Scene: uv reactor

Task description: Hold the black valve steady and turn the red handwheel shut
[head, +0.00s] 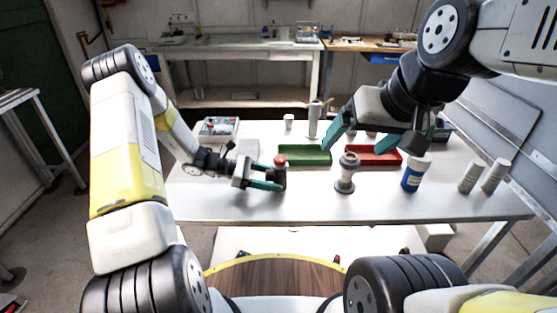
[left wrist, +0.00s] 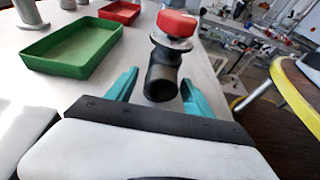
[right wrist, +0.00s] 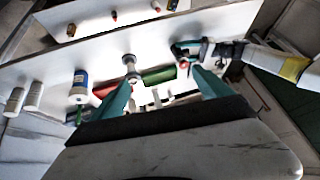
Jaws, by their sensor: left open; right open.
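The red handwheel (head: 281,159) sits on top of the black valve near the middle of the table. In the left wrist view the handwheel (left wrist: 177,23) is above the valve's dark pipe body (left wrist: 163,76). My left gripper (head: 283,180) is open and low over the table, with the valve's pipe end between its two teal fingers, apparently with gaps on both sides. My right gripper (head: 350,141) is open and empty, raised above the table to the right of the valve. The handwheel also shows, small, in the right wrist view (right wrist: 184,64).
A green tray (head: 305,155) and a red tray (head: 373,155) lie behind. A grey flanged fitting (head: 345,174) stands right of the valve. A blue-and-white bottle (head: 412,178) and two grey cylinders (head: 470,177) stand further right. The table's front strip is clear.

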